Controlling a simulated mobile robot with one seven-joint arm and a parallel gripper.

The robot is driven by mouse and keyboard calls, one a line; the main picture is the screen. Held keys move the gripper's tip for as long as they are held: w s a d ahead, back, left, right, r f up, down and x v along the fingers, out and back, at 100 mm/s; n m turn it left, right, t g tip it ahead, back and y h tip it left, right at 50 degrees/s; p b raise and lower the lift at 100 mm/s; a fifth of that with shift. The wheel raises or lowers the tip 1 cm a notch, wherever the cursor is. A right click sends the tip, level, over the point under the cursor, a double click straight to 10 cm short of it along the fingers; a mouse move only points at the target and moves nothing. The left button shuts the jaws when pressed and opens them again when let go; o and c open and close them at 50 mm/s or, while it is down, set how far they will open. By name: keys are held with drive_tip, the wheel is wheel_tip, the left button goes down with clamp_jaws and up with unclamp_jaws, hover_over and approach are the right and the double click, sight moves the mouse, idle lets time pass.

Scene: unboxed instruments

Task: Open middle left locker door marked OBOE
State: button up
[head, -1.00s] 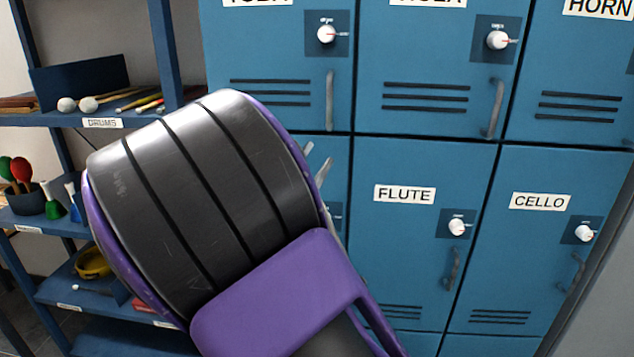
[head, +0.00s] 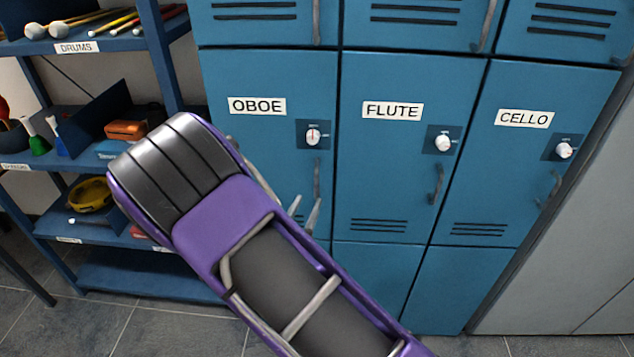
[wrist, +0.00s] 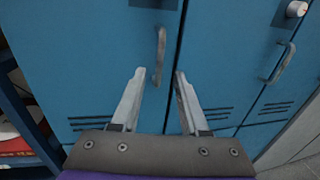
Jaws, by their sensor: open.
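The blue OBOE locker door (head: 240,135) is closed in the middle row at the left, in the head view. It has a white OBOE label (head: 257,106), a white dial (head: 313,136) and a vertical grey bar handle (head: 317,180) near its right edge. My gripper (head: 303,211) is open and empty in front of the door's lower right part. In the wrist view the handle (wrist: 160,55) stands just beyond the fingertips, between the two fingers of my gripper (wrist: 160,73). I cannot tell that either finger touches it. My arm covers the door's lower left part.
The FLUTE door (head: 385,150) and CELLO door (head: 520,170) stand closed to the right, each with a dial and handle. A blue shelf unit (head: 150,280) with instruments stands at the left. Grey tiled floor (head: 140,330) lies in front.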

sight(316, 184)
drive_tip(key=x, duration=0.8)
drive_tip(key=shift+w+d, duration=0.1)
drive_tip(key=shift+w, duration=0.15)
clamp_jaws()
idle(1.0)
